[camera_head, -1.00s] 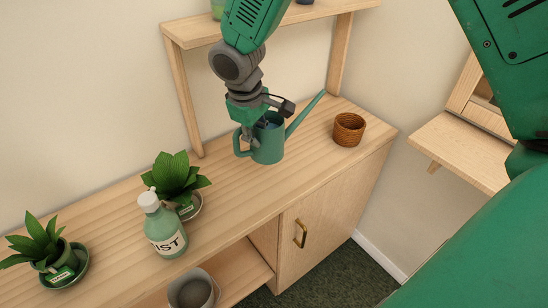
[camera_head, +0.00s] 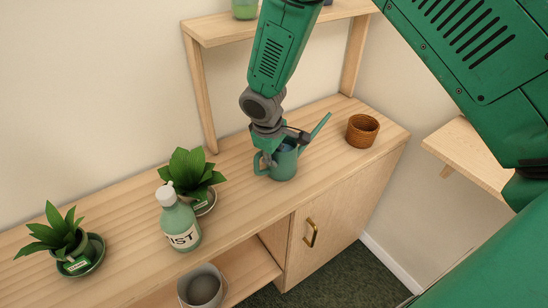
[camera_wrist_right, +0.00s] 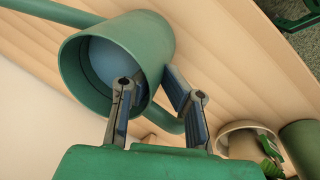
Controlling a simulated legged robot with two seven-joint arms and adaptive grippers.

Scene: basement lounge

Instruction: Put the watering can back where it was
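The green watering can (camera_head: 284,166) is upright at the wooden counter, its long spout pointing up to the right and its handle on the left. I cannot tell whether its base touches the counter. My right gripper (camera_head: 284,143) comes from above at the can's top. In the right wrist view the can (camera_wrist_right: 158,48) shows its round opening, with bluish inside. The right gripper's fingers (camera_wrist_right: 158,92) straddle the can's wall near the handle, one at the opening and one outside. They appear to hold it. The left gripper is not in view.
A spray bottle (camera_head: 180,222) and two potted plants, the nearer (camera_head: 190,172) and farther (camera_head: 62,240), stand left. A shelf (camera_head: 222,28) rises behind. Clear counter surrounds the can.

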